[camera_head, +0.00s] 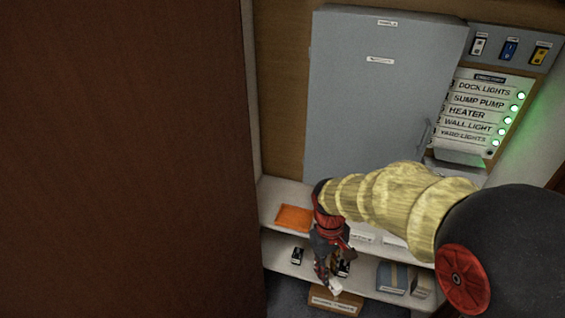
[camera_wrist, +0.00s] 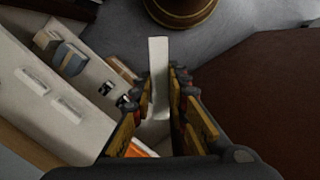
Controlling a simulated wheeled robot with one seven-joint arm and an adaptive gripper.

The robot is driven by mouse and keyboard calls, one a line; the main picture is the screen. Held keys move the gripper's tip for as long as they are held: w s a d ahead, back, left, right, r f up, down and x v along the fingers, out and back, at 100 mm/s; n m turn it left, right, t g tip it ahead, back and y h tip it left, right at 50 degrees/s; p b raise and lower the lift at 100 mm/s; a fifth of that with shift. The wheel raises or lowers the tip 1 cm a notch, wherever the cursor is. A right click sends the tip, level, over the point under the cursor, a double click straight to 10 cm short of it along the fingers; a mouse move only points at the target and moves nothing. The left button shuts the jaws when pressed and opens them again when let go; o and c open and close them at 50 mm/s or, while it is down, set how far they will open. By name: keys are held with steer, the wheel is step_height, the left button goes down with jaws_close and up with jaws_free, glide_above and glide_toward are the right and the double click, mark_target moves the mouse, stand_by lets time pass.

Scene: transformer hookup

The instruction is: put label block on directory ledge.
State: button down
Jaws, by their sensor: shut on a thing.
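My gripper (camera_head: 332,276) is shut on a white label block (camera_head: 336,287), in front of the lower shelf. In the wrist view the block (camera_wrist: 158,80) stands as a long, narrow white strip between the fingers of my gripper (camera_wrist: 161,85); any text on it cannot be read. The directory (camera_head: 484,112) hangs at the upper right, with several labelled rows and green lamps. The directory ledge (camera_head: 460,154) juts out below its lowest row, far up and right of my gripper. My arm passes just below the ledge.
A grey cabinet (camera_head: 385,85) stands closed beside the directory. The shelf unit (camera_head: 280,188) holds an orange mat (camera_head: 294,218), white blocks, black items and a blue-and-tan box (camera_head: 393,278). A wooden box (camera_head: 335,302) sits low near my gripper. A brown panel (camera_head: 120,160) fills the left.

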steer(key=w+d+m, duration=0.2)
steer(key=w+m, duration=0.3)
steer(key=w, duration=0.9)
steer(key=w+d+f, duration=0.3)
steer(key=d+f, duration=0.1)
steer(key=shift+d+m+y, duration=0.15)
steer(key=shift+m+y, duration=0.25)
